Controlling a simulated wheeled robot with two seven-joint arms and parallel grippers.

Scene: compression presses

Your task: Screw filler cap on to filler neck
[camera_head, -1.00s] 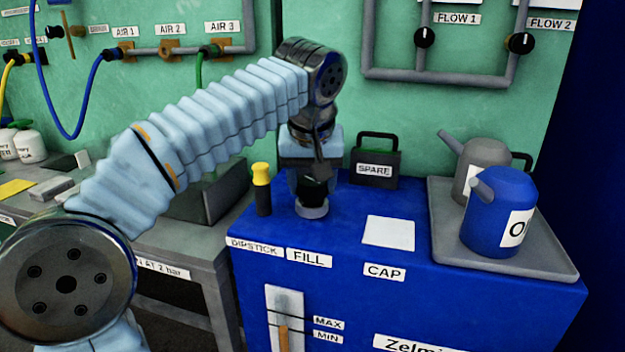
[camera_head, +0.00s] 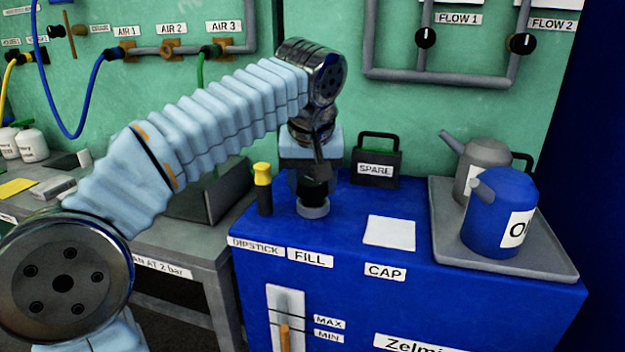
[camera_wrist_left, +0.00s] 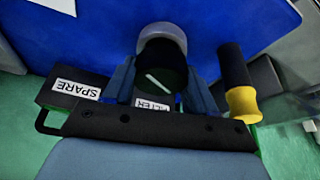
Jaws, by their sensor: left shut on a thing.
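The black filler cap (camera_head: 313,193) sits at the top of the grey filler neck (camera_head: 313,209), behind the FILL label on the blue housing. In the left wrist view the cap (camera_wrist_left: 158,80) shows a white line on its top, with the pale neck (camera_wrist_left: 163,36) beyond it. My left gripper (camera_head: 314,184) points down over the neck and is shut on the cap. Its two fingers stand on either side of the cap in the wrist view. Cap and neck look in line and touching; the thread is hidden. My right gripper is not in view.
The yellow-topped dipstick (camera_head: 263,188) stands close left of the neck. A black SPARE box (camera_head: 376,167) is behind to the right. A white pad (camera_head: 389,232) lies behind the CAP label. A grey tray (camera_head: 545,260) at right holds a blue can (camera_head: 495,215) and a grey can (camera_head: 482,152).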

